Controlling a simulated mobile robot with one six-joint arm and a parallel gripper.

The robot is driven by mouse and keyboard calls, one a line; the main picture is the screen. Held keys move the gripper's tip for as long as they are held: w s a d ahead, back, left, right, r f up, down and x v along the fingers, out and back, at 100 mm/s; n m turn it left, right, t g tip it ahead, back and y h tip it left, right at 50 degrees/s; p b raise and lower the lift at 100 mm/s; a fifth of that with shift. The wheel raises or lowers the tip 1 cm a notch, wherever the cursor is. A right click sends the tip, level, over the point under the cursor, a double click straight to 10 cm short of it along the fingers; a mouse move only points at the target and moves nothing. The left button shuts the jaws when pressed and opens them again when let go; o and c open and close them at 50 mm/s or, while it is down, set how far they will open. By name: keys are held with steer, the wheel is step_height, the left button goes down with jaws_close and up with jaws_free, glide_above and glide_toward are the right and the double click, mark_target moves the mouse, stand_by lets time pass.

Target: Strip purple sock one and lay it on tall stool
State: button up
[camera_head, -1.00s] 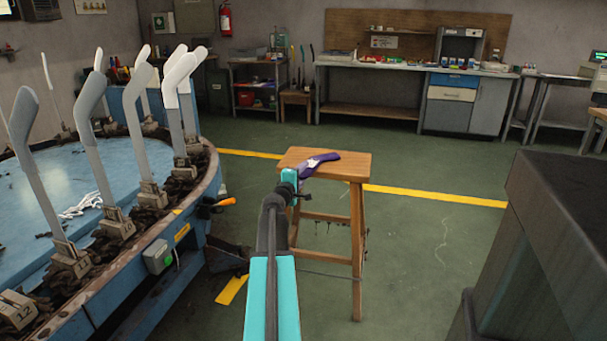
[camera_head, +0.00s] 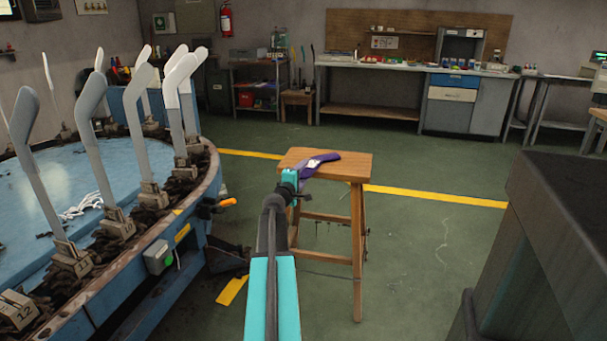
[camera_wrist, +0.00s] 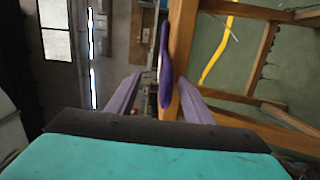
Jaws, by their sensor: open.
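The purple sock (camera_head: 325,162) lies on the wooden seat of the tall stool (camera_head: 350,167), with a small pale patch on it. In the wrist view the sock (camera_wrist: 165,62) shows as a narrow purple strip along the seat's edge (camera_wrist: 183,40). My gripper (camera_head: 296,184) is at the near left edge of the seat, beside the sock. In the wrist view its two fingers (camera_wrist: 158,97) are spread, with the sock lying beyond and between their tips. I cannot tell whether either finger touches the sock.
The round blue boarding machine (camera_head: 160,240) with several upright grey and white leg forms (camera_head: 92,125) stands at the left. A dark box-like body (camera_head: 570,230) blocks the right foreground. A workbench (camera_head: 410,70) runs along the back wall.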

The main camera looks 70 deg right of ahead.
steer(key=shift+f+b, duration=0.6)
steer(key=shift+b, duration=0.25)
steer(key=shift+a, duration=0.2)
stand_by(0.4)
steer(key=shift+w+a+b, duration=0.1)
steer(key=shift+a+b, duration=0.75)
steer(key=shift+a, duration=2.95)
